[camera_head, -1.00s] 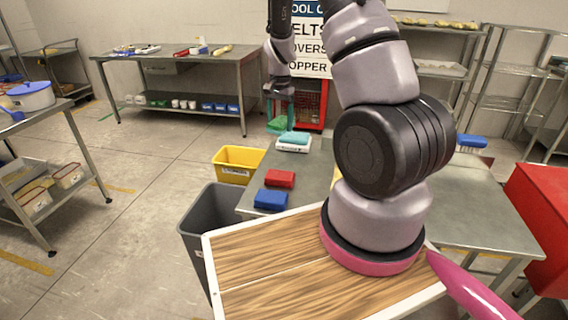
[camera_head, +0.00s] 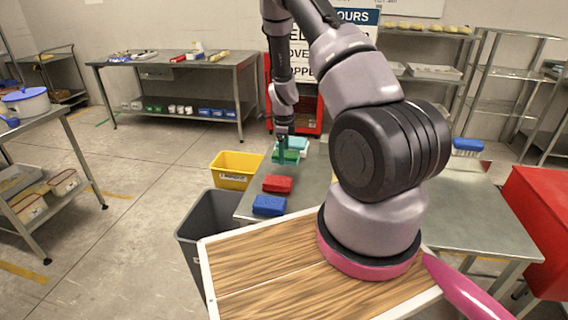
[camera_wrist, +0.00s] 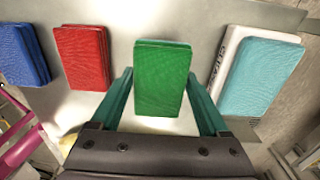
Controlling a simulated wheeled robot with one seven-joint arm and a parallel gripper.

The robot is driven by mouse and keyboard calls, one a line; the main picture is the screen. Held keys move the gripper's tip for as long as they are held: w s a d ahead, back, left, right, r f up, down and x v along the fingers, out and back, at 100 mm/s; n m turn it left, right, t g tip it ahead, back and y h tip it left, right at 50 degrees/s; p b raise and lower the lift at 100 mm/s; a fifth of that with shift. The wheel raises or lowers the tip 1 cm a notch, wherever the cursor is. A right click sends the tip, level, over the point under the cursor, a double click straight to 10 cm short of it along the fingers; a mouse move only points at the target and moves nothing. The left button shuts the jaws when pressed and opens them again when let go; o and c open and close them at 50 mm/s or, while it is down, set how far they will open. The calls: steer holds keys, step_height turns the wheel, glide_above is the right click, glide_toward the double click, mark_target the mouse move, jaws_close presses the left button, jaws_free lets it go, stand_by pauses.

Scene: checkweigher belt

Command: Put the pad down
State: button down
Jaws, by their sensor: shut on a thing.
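My gripper (camera_head: 284,150) is shut on a green pad (camera_wrist: 162,78), which sits between the two teal fingers in the wrist view. In the head view the green pad (camera_head: 287,158) is at the far end of the steel table (camera_head: 318,175), at or just above its surface; I cannot tell whether it touches. A red pad (camera_wrist: 82,57) and a blue pad (camera_wrist: 22,54) lie in a row to its left in the wrist view. A teal pad (camera_wrist: 262,76) lies to its right on a white labelled block (camera_wrist: 224,58).
A yellow bin (camera_head: 236,169) and a grey bin (camera_head: 207,235) stand on the floor left of the table. A red cabinet (camera_head: 541,225) is at the right. A narrow gap separates the green pad from the red pad.

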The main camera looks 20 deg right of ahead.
steer(key=shift+f, duration=1.95)
steer(key=shift+f, duration=0.15)
jaws_free()
